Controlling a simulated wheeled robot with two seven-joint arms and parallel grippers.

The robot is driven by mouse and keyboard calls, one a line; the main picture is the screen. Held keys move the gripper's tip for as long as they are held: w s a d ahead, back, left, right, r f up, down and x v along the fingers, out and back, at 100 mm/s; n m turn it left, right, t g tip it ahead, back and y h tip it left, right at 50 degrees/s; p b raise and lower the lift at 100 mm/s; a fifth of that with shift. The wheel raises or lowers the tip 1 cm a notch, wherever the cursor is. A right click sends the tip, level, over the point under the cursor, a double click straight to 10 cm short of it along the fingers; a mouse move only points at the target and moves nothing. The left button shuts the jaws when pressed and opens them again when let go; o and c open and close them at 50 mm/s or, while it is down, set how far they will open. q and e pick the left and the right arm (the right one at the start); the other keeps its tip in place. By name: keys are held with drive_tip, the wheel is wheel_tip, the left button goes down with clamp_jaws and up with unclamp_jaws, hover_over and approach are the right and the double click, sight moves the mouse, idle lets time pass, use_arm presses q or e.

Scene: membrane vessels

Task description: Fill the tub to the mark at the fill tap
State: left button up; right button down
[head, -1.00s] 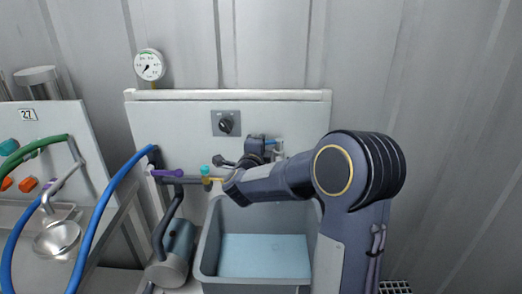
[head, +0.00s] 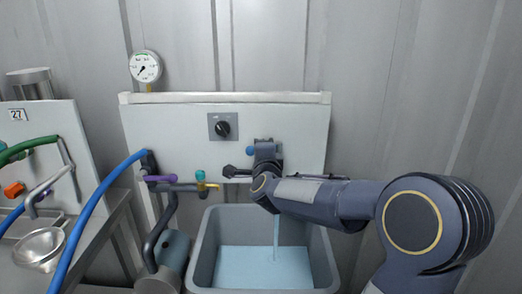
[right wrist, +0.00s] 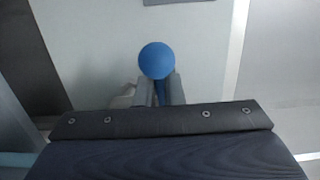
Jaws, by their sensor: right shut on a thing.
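The grey tub (head: 200,262) stands below the wall panel, with light-blue water (head: 240,262) in it. A thin water stream (head: 276,235) falls into it from behind my right arm. The round blue tap knob (right wrist: 157,60) sits between the fingers of my right gripper (right wrist: 158,88) in the right wrist view. My right gripper is shut on this knob. In the head view the gripper (head: 265,150) is at the panel above the tub, and my arm hides most of the tap. No fill mark can be made out. My left gripper is not in view.
A black rotary switch (head: 222,128) and a pressure gauge (head: 145,67) are at the panel. Pipes with a purple lever (head: 159,178) and a yellow valve (head: 207,186) run left of the tub. A blue hose (head: 95,220) and a steel sink unit stand further left.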

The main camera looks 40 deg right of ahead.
drive_tip(key=c, duration=1.5)
unclamp_jaws()
drive_tip(key=shift+c, duration=0.2)
drive_tip(key=v, duration=0.7)
drive_tip(key=shift+s+a+p, duration=0.25)
drive_tip(key=shift+s+p, duration=0.1)
drive_tip(key=shift+c, duration=0.4)
